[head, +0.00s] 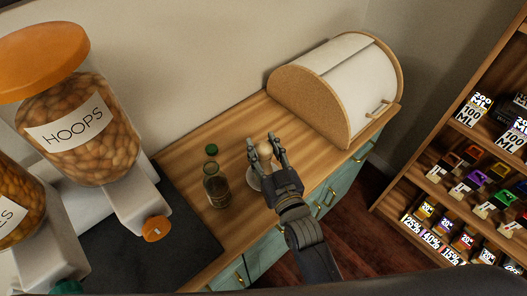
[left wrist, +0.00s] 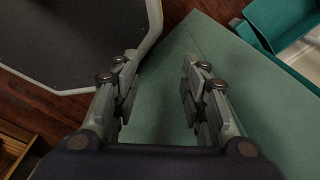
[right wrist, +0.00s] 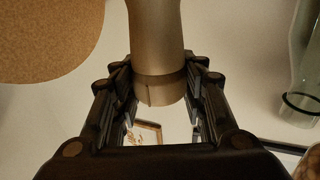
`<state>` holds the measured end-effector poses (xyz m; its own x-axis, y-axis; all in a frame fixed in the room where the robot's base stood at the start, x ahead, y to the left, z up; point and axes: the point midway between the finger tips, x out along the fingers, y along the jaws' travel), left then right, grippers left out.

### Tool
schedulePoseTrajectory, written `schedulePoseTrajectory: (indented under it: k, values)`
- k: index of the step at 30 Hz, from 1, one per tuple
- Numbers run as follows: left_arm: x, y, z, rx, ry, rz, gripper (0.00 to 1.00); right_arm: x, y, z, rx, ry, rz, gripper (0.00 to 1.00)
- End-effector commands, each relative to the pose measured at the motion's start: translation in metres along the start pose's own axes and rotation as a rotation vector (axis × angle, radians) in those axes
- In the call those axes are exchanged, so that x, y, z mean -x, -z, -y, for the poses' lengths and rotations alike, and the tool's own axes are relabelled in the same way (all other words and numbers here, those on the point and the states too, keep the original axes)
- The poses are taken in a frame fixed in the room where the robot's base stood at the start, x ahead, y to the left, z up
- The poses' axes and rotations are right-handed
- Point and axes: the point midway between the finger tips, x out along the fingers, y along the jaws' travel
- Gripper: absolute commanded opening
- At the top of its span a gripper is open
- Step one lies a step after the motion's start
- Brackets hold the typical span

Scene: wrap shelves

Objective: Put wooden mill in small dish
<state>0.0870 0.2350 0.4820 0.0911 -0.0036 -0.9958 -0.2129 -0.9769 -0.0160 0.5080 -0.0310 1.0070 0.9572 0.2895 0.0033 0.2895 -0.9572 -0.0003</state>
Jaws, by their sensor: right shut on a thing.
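The wooden mill (head: 264,150) shows its pale round top between the fingers of my right gripper (head: 266,152), which is shut on it. In the right wrist view the mill's tan body (right wrist: 157,45) stands between the right fingertips (right wrist: 163,88). My left gripper (left wrist: 158,88) is open and empty above a green surface, and is out of the head view.
A bread bin (head: 335,85) stands on the counter (head: 228,134) behind and right. Large cereal dispensers (head: 80,130) fill the left. A product shelf (head: 460,170) is at the right, beyond the floor.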

Motion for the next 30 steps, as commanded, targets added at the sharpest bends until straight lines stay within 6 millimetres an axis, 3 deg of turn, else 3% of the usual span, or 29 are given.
schedulePoseTrajectory:
  k: [6, 18, 19, 21, 30]
  values:
    - [0.006, 0.001, 0.000, 0.000, 0.000, -0.001, 0.40, 0.001, -0.021, 0.000, 0.001, -0.001, 0.001, 0.00]
    - [0.003, 0.001, 0.000, 0.000, 0.000, -0.001, 0.40, 0.001, -0.027, 0.000, 0.001, -0.001, 0.001, 0.00]
    - [0.004, 0.001, 0.000, 0.000, 0.000, -0.001, 0.40, 0.001, -0.027, 0.000, 0.000, 0.000, 0.002, 0.43]
    - [0.004, 0.001, 0.000, 0.000, 0.000, -0.001, 0.40, 0.001, -0.027, 0.000, 0.001, 0.000, 0.003, 0.59]
    - [0.004, 0.001, 0.000, 0.000, 0.000, -0.001, 0.40, 0.002, -0.027, 0.000, 0.001, 0.000, 0.003, 0.60]
